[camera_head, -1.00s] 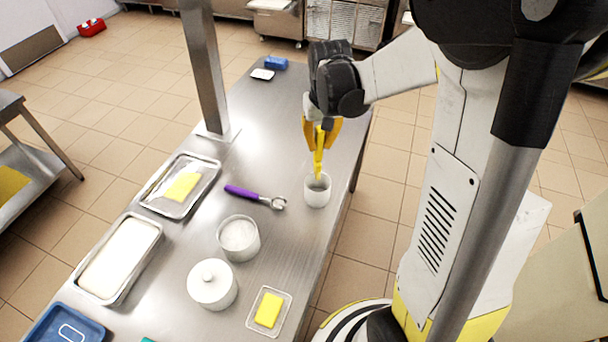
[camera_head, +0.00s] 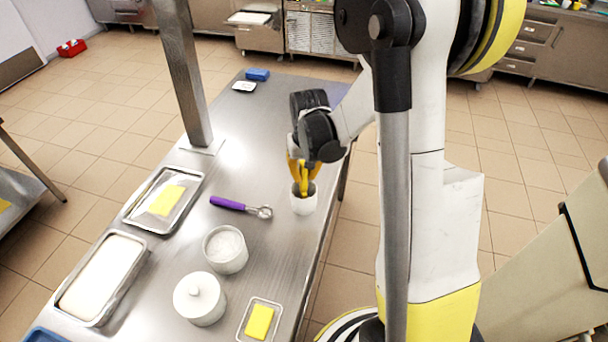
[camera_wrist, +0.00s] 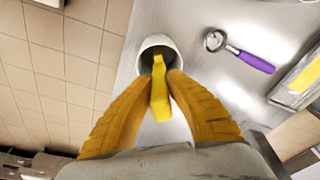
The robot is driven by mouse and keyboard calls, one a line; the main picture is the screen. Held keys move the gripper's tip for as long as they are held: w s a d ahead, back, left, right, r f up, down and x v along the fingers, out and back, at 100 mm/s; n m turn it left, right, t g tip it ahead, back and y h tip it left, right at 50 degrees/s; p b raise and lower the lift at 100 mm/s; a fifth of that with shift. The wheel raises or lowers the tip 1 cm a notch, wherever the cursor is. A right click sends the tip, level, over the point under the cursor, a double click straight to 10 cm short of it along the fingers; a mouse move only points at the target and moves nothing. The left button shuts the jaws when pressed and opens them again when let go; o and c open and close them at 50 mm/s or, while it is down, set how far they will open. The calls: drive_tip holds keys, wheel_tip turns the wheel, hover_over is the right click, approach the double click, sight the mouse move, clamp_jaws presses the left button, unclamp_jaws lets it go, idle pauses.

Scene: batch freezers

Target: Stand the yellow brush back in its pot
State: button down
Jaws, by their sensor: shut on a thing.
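The yellow brush (camera_wrist: 160,95) is held between the yellow fingers of my gripper (camera_wrist: 158,88), which is shut on its handle. The brush's far end reaches inside the white pot (camera_wrist: 156,43) in the wrist view. In the head view the pot (camera_head: 304,204) stands upright on the steel table near its right edge. My gripper (camera_head: 303,172) is directly above the pot there, with the fingertips close to its rim. The brush (camera_head: 304,186) is partly hidden by the fingers, and its lower end is hidden in the pot.
A purple-handled scoop (camera_head: 240,207) lies just left of the pot. An open white container (camera_head: 225,262), a lidded white jar (camera_head: 200,312), and a small tray with a yellow sponge (camera_head: 259,322) stand nearer. A metal post (camera_head: 181,75) rises behind left. The table behind the pot is mostly clear.

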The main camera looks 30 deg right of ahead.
drive_tip(key=shift+f, duration=0.25)
drive_tip(key=c, duration=1.5)
unclamp_jaws()
drive_tip(key=shift+o, duration=0.2)
drive_tip(key=shift+r, duration=0.1)
drive_tip(key=shift+r, duration=0.1)
wheel_tip(320, 180, up, 12)
drive_tip(key=s+p, duration=0.2)
drive_tip(key=p, duration=0.1)
drive_tip(key=s+a+r+n+t, duration=0.1)
drive_tip(key=s+a+r+t, duration=0.2)
drive_tip(key=s, duration=0.4)
drive_tip(key=s+a+r+n+t, duration=0.1)
drive_tip(key=s+a+r+t, duration=0.1)
drive_tip(key=s+a+r, duration=0.4)
drive_tip(key=shift+s+a+n+t, duration=0.3)
drive_tip(key=shift+s+a+t, duration=0.1)
drive_tip(key=shift+a, duration=0.4)
drive_tip(key=shift+r+b, duration=0.1)
drive_tip(key=shift+b, duration=0.2)
